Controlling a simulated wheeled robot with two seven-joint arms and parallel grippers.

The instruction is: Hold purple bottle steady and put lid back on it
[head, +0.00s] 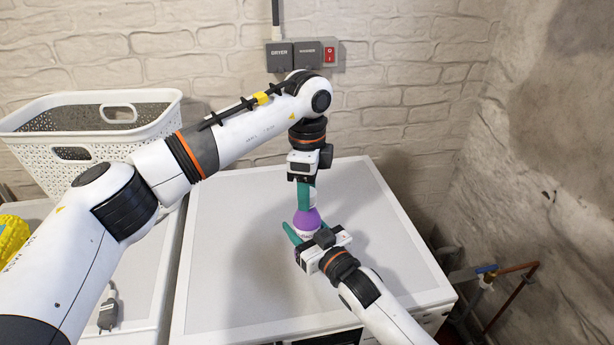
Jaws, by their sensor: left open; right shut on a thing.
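The purple bottle (308,219) stands upright on the white machine top (240,235), with a pale label low on its side. My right gripper (304,235) reaches in from the lower right and is shut on the bottle low on its body, its teal fingers on either side. My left gripper (307,203) points straight down directly above the bottle, open, with its fingertips at the bottle's top. The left fingers cover the bottle's neck. I cannot make out a separate lid, or whether one is between the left fingers or on the bottle.
A white perforated laundry basket (95,120) stands at the back left. A grey plug (108,310) lies on the left surface. A switch box (302,55) is on the brick wall. Pipes (500,285) run at the right. The machine top around the bottle is clear.

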